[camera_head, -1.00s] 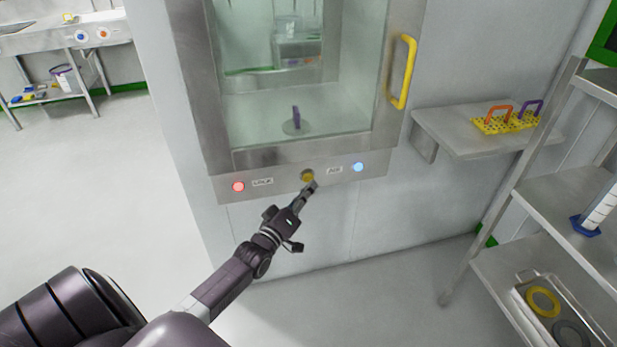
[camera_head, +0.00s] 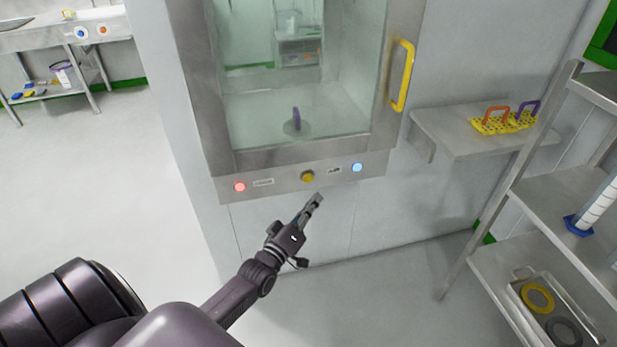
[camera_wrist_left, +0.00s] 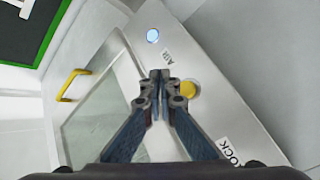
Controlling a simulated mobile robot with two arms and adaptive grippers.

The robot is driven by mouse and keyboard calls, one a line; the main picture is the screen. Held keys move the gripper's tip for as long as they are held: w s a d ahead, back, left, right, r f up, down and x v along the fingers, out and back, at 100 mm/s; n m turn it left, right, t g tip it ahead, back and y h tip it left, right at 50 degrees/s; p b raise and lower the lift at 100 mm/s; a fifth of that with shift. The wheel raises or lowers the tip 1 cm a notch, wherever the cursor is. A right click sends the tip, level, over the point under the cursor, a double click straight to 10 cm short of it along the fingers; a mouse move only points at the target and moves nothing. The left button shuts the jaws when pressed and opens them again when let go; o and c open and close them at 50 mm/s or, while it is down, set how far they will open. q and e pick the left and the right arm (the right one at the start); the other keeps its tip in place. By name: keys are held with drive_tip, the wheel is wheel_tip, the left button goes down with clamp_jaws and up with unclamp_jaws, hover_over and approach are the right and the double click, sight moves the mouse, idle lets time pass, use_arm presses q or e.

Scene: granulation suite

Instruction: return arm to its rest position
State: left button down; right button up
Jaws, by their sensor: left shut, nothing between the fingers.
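My left arm reaches in from the lower left in the head view. Its gripper (camera_head: 316,201) is shut and empty, just below the button strip of the pass-through hatch (camera_head: 225,161) and apart from it. The yellow button (camera_head: 307,177) is uncovered in the head view. In the left wrist view the shut fingertips (camera_wrist_left: 160,75) lie beside the yellow button (camera_wrist_left: 189,89) in the picture. My right gripper is not in view.
The hatch has a closed glass door with a yellow handle (camera_head: 403,75), a red light (camera_head: 239,187) and a blue light (camera_head: 357,167). A wall shelf (camera_head: 455,131) with a yellow rack (camera_head: 490,125) and a metal shelving unit (camera_head: 560,195) stand at right. Floor at left is clear.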

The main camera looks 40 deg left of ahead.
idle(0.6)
use_arm(q)
drive_tip(key=s+d+f+m+g, duration=0.25)
drive_tip(key=s+f, duration=0.35)
drive_tip(key=f, duration=0.5)
drive_tip(key=s+d+f+m+g+h, duration=0.15)
drive_tip(key=s+f+g, duration=0.25)
drive_tip(key=s+f, duration=0.55)
drive_tip(key=s+d+f+m+g, duration=0.3)
drive_tip(key=s+f, duration=0.1)
drive_tip(key=f, duration=1)
drive_tip(key=s+d+f+m+g, duration=0.2)
drive_tip(key=s+f, duration=0.2)
drive_tip(key=s, duration=0.6)
drive_tip(key=s+d+f+m+g, duration=0.2)
drive_tip(key=s+f, duration=0.3)
drive_tip(key=s, duration=0.5)
drive_tip(key=s+d+f+m+g, duration=0.2)
drive_tip(key=s+f+g, duration=0.2)
drive_tip(key=s, duration=0.7)
drive_tip(key=shift+f, duration=0.55)
drive_tip(key=shift+w, duration=0.1)
